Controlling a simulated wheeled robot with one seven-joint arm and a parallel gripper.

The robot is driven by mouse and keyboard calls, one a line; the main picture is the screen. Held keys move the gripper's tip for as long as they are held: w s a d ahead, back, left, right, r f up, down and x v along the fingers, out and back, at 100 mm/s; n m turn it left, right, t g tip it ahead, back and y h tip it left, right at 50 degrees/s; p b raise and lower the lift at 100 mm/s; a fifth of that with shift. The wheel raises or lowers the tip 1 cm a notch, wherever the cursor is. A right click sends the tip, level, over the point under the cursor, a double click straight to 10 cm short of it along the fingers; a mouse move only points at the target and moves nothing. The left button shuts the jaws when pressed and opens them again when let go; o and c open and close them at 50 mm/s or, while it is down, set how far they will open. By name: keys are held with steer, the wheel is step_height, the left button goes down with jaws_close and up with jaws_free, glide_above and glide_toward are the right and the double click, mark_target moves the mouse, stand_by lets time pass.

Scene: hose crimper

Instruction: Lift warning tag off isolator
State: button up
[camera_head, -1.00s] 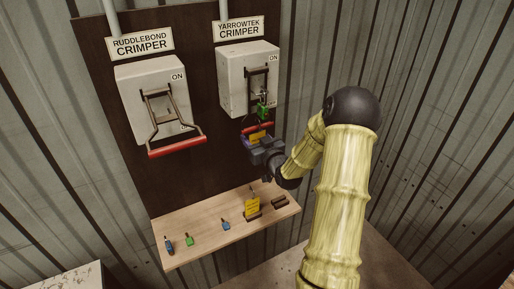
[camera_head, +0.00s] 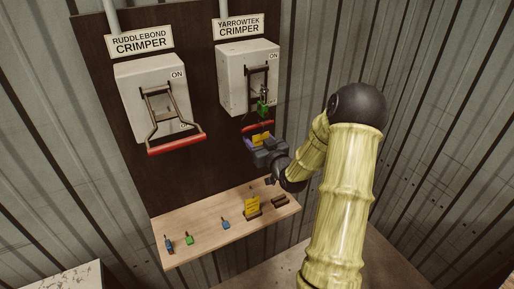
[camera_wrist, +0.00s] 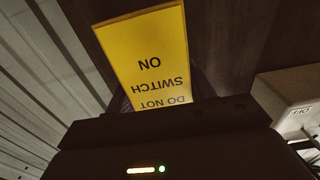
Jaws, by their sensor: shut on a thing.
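My gripper (camera_head: 268,147) is shut on a yellow warning tag (camera_head: 262,139), just below the red handle of the Yarrowtek isolator (camera_head: 235,88). In the wrist view the tag (camera_wrist: 147,50) fills the upper middle, its "DO NOT SWITCH ON" text upside down. Its lower edge is hidden by the gripper body. A green padlock (camera_head: 263,109) hangs on the Yarrowtek lever above the tag. The tag appears a little apart from the padlock and lever, but whether anything still links them is too small to tell.
The Ruddlebond isolator (camera_head: 150,80) with a red-handled lever stands to the left. The wooden shelf (camera_head: 205,232) below holds blue and green padlocks, another yellow tag (camera_head: 252,206) in a dark holder, and a dark block (camera_head: 280,201). A corrugated wall is at the right.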

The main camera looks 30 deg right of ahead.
mark_target(261, 143)
steer(key=shift+s+d+b, duration=0.1)
steer(key=shift+s+b, duration=0.7)
steer(key=shift+s, duration=2.65)
